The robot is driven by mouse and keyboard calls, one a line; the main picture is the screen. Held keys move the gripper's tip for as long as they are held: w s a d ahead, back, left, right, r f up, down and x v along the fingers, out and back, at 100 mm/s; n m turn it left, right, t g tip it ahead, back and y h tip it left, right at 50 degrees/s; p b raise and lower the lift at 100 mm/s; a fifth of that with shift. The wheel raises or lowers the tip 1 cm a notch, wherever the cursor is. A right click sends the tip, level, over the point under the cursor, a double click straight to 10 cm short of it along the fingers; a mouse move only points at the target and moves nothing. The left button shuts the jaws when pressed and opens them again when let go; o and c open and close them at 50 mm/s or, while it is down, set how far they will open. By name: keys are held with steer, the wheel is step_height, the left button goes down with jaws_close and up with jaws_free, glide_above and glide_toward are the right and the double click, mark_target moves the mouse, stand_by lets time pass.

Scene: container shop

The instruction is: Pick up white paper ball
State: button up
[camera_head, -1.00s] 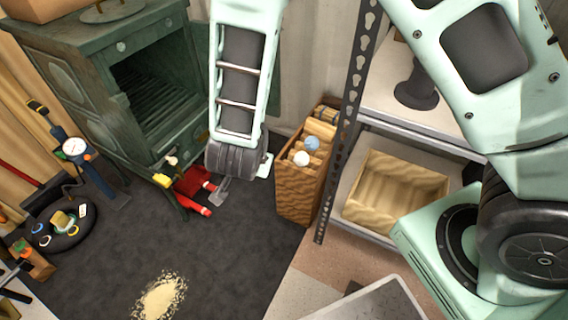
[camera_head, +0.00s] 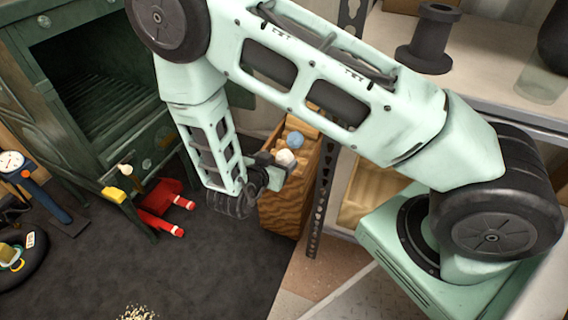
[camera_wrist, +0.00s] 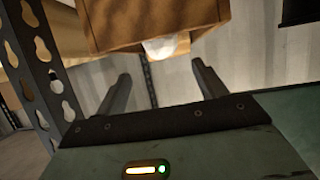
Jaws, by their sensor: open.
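The white paper ball (camera_head: 285,158) shows at the top of a tall brown wooden box (camera_head: 284,208), just in front of a blue ball (camera_head: 295,140). My gripper (camera_head: 277,168) is at the box's upper left side, close to the white ball and partly overlapping the box in the picture. In the wrist view my gripper (camera_wrist: 162,82) has its two fingers spread with nothing between them. The white ball (camera_wrist: 160,48) shows there beyond the fingertips, partly hidden by the edge of the wooden box (camera_wrist: 150,22).
A perforated metal shelf post (camera_head: 322,200) stands just right of the box, with shelves behind. A green stove (camera_head: 100,60) stands at the left, with a red item (camera_head: 160,197) on the floor by it. The dark floor (camera_head: 200,270) in front is mostly clear.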

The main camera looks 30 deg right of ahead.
mark_target(287, 151)
steer(key=b+x, duration=0.1)
steer(key=x, duration=0.2)
steer(key=shift+w+d+f, duration=0.15)
steer(key=shift+d+f, duration=0.05)
steer(key=shift+d, duration=0.05)
steer(key=b+x, duration=0.3)
steer(key=x, duration=0.2)
steer(key=shift+w+a+f, duration=0.1)
steer(key=shift+w+f, duration=0.1)
steer(key=shift+f, duration=0.05)
steer(key=c, duration=1)
